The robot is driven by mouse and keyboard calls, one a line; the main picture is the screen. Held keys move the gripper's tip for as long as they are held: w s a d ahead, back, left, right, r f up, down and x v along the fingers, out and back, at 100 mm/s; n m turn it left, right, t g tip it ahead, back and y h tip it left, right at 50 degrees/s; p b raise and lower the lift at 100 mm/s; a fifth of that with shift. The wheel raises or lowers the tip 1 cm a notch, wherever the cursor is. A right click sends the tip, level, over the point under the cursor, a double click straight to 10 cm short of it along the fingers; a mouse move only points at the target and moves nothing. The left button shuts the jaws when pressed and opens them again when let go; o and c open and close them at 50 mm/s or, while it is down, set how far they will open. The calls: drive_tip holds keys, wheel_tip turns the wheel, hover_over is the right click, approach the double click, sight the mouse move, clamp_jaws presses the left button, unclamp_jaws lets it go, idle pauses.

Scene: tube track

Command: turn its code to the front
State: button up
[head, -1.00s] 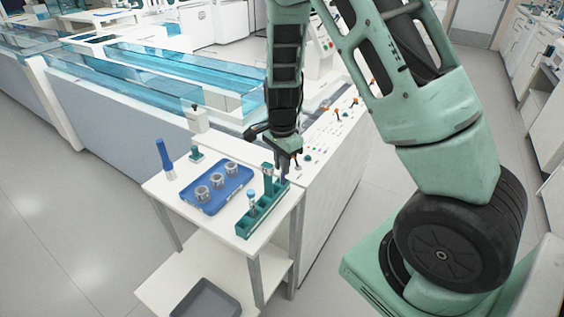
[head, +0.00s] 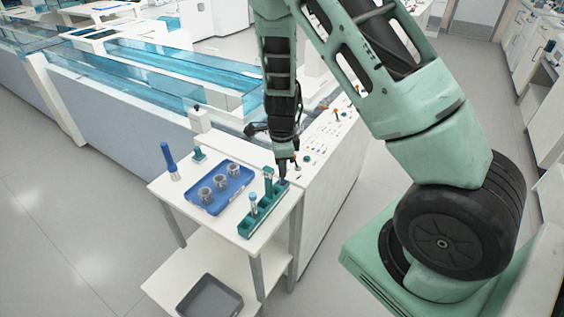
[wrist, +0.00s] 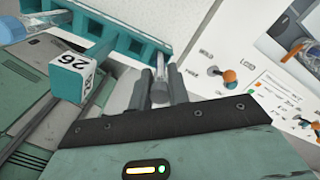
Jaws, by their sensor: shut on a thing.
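The teal tube rack (head: 246,231) stands at the right side of a white side table. A blue-capped tube (head: 253,201) stands in its near part. My gripper (head: 283,177) is over the rack's far end, pointing down. In the wrist view my gripper (wrist: 161,92) is shut on a clear, greyish tube (wrist: 166,62), beside the rack's row of openings. A teal block with the label "26" (wrist: 71,78) rises left of the fingers. No code on the held tube can be made out; the fingers hide part of it.
A blue tray (head: 207,206) with three grey ring-shaped holders lies left of the rack. A blue upright tool (head: 168,158) stands at the table's back left. A panel with orange-tipped switches (wrist: 228,75) is close on the right. A grey bin (head: 208,298) sits on the lower shelf.

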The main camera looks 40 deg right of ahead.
drive_tip(key=shift+r+m+p, duration=0.1)
drive_tip(key=shift+m+p, duration=1.55)
drive_tip(key=shift+m, duration=0.65)
drive_tip(key=shift+f, duration=0.2)
drive_tip(key=o, duration=0.9)
drive_tip(key=shift+c, duration=0.2)
wheel_tip(320, 180, up, 17)
drive_tip(key=p, duration=0.1)
drive_tip(key=shift+r+p, duration=0.2)
drive_tip(key=shift+p, duration=0.15)
